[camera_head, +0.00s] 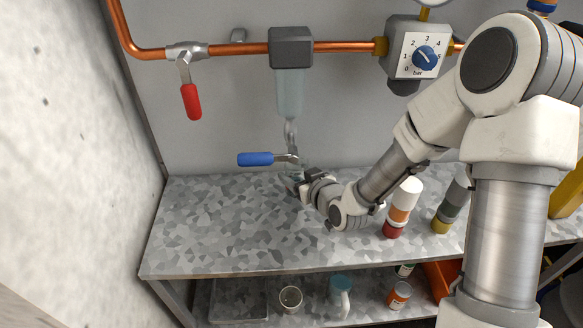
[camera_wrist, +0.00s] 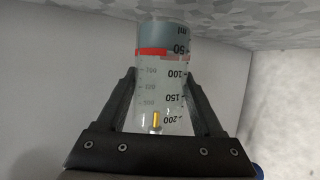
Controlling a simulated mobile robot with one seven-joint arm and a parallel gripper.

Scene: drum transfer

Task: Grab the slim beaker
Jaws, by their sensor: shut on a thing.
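The slim beaker (camera_wrist: 158,90) is clear, with printed graduations, a red band and a blue-grey zone at its far end. In the wrist view it stands between the two dark fingers of my gripper (camera_wrist: 160,76), which are shut on its sides. Its markings read upside down there. In the head view my gripper (camera_head: 294,181) is low over the metal tabletop, just below the blue-handled tap. The beaker is mostly hidden there by the gripper and tap. I cannot tell whether its base touches the tabletop.
A blue tap handle (camera_head: 256,159) and a clear filter bowl (camera_head: 290,95) hang close above my gripper. A red valve handle (camera_head: 191,101) hangs at left. Bottles (camera_head: 402,207) stand right of my wrist. The left tabletop (camera_head: 205,225) is clear. A lower shelf holds a mug (camera_head: 290,299) and other vessels.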

